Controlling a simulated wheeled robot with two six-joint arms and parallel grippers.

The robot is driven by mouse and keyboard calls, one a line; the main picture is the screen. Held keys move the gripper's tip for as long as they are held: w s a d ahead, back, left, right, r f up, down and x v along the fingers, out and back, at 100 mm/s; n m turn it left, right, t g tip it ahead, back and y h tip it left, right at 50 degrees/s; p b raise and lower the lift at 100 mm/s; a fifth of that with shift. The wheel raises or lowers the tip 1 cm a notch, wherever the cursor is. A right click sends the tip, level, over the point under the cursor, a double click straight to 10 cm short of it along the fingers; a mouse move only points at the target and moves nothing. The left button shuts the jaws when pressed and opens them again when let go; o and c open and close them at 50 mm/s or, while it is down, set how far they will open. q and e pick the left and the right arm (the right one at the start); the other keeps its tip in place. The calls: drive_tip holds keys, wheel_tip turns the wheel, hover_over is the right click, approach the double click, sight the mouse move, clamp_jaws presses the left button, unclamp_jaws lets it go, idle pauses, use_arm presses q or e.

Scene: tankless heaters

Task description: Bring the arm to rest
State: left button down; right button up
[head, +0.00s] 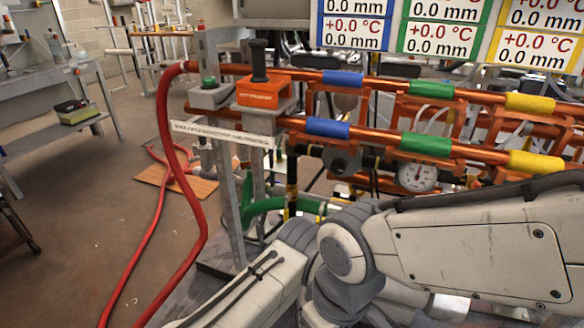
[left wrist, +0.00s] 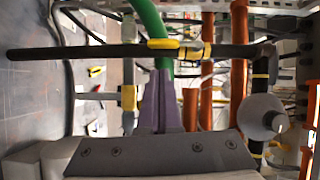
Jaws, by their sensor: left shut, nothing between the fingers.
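My left gripper (left wrist: 163,78) shows in the left wrist view, its two purple-grey fingers closed together and empty. A green hose (left wrist: 152,20) runs down to just beyond the fingertips; I cannot tell whether they touch. A dark horizontal pipe with a yellow clamp (left wrist: 178,50) crosses close by the tips. In the head view, white and grey arm links of mine (head: 470,245) fill the lower right, bent at a round joint. Neither gripper can be made out in the head view.
Orange pipes (head: 300,74) with blue, green and yellow bands cross the rack above my arm. A round gauge (head: 417,176) hangs below them. A red hose (head: 166,120) drops to the floor at left. Display panels (head: 440,35) stand behind. Open floor (head: 70,230) lies at left.

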use_arm(q)
drive_tip(key=w+a+r+n+g+h, duration=0.1)
drive_tip(key=w+a+r+n+g, duration=0.2)
drive_tip(key=w+r+n, duration=0.15)
drive_tip(key=s+a+r+n+g+h, duration=0.2)
drive_tip(key=s+a+r+n+g, duration=0.25)
drive_tip(key=a+r, duration=0.2)
drive_tip(key=s+a+r+n+g, duration=0.2)
drive_tip(key=s+a, duration=0.1)
drive_tip(key=s, duration=0.5)
drive_tip(key=s+a+r+n+g, duration=0.2)
drive_tip(key=s+a+g, duration=0.15)
drive_tip(key=s, duration=0.45)
drive_tip(key=s+a+r+n+g, duration=0.2)
drive_tip(key=s+a+r, duration=0.15)
drive_tip(key=s, duration=0.45)
drive_tip(key=s+d+r+m+g, duration=0.1)
drive_tip(key=s+d+r+m, duration=0.25)
drive_tip(key=s+d, duration=0.3)
drive_tip(key=s+d+r+m+g, duration=0.1)
drive_tip(key=s+d+r+m, duration=0.1)
drive_tip(key=s+d+m, duration=0.35)
wheel_tip(320, 180, up, 26)
drive_tip(key=n+p, duration=0.2)
drive_tip(key=p, duration=2.5)
drive_tip(key=shift+s+d+r, duration=0.2)
drive_tip(key=shift+s+d, duration=0.15)
drive_tip(key=shift+s, duration=0.1)
